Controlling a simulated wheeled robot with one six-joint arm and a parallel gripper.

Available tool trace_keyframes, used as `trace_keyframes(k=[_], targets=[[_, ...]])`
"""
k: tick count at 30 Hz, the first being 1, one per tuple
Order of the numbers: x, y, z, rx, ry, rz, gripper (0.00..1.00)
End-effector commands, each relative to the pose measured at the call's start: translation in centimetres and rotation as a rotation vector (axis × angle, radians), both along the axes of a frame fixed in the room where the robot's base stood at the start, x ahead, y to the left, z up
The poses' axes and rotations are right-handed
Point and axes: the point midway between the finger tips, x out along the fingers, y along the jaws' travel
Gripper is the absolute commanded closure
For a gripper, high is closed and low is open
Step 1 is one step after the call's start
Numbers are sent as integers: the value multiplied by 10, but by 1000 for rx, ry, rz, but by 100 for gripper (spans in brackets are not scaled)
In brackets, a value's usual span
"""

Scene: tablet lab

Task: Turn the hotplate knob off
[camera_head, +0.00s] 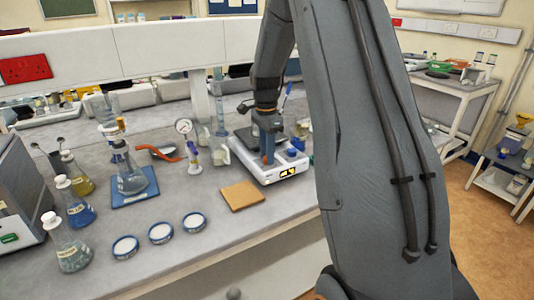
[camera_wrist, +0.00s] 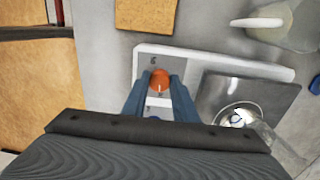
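The hotplate (camera_head: 285,172) is a white unit with a dark top plate and a small lit display, standing on the grey bench in the head view. In the wrist view its white body (camera_wrist: 205,59) and dark plate (camera_wrist: 220,95) show. An orange knob (camera_wrist: 159,80) sits on the body between my gripper's blue fingers (camera_wrist: 160,78). The fingers stand apart on either side of the knob; whether they touch it is unclear. In the head view my gripper (camera_head: 267,150) points down over the hotplate and hides part of it. A blue knob (camera_head: 291,153) is to its right.
A tan square board (camera_head: 242,195) lies in front of the hotplate. Several flasks and three round dishes (camera_head: 160,233) are on the left. A gauge stand (camera_head: 192,150) and a blue-based flask (camera_head: 132,180) stand left of my gripper.

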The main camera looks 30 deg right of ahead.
Motion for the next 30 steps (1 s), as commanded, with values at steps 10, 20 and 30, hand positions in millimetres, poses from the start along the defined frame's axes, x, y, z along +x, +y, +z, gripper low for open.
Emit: trace_keyframes(k=[10, 20, 30], targets=[[0, 0, 0, 0, 1, 17, 97], [-1, 0, 1, -1, 1, 185, 97], [-1, 0, 1, 0, 1, 498, 97]])
